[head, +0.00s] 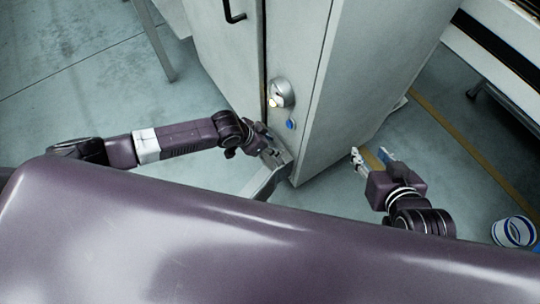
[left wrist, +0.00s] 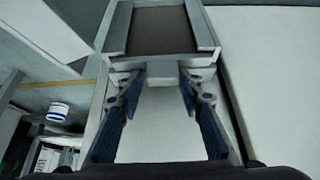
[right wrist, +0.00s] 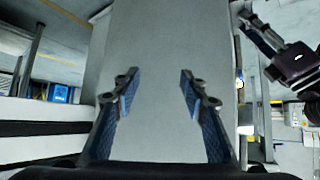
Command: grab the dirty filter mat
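A dark brown-grey flat panel, which looks like the dirty filter mat (left wrist: 158,30), lies between the rails of a pale grey tray (left wrist: 205,25) at the top of the left wrist view. In the head view a grey metal piece (head: 262,184), perhaps this tray, stands out low at the cabinet; the mat cannot be made out there. My left gripper (head: 277,150) is at the cabinet's lower front. In its wrist view its fingers (left wrist: 161,82) are apart, just short of the tray's near edge. My right gripper (head: 370,156) is open and empty, right of the cabinet.
A white-and-blue bucket (head: 513,231) stands on the floor at right. A pale bench or machine edge (head: 490,60) is at the upper right.

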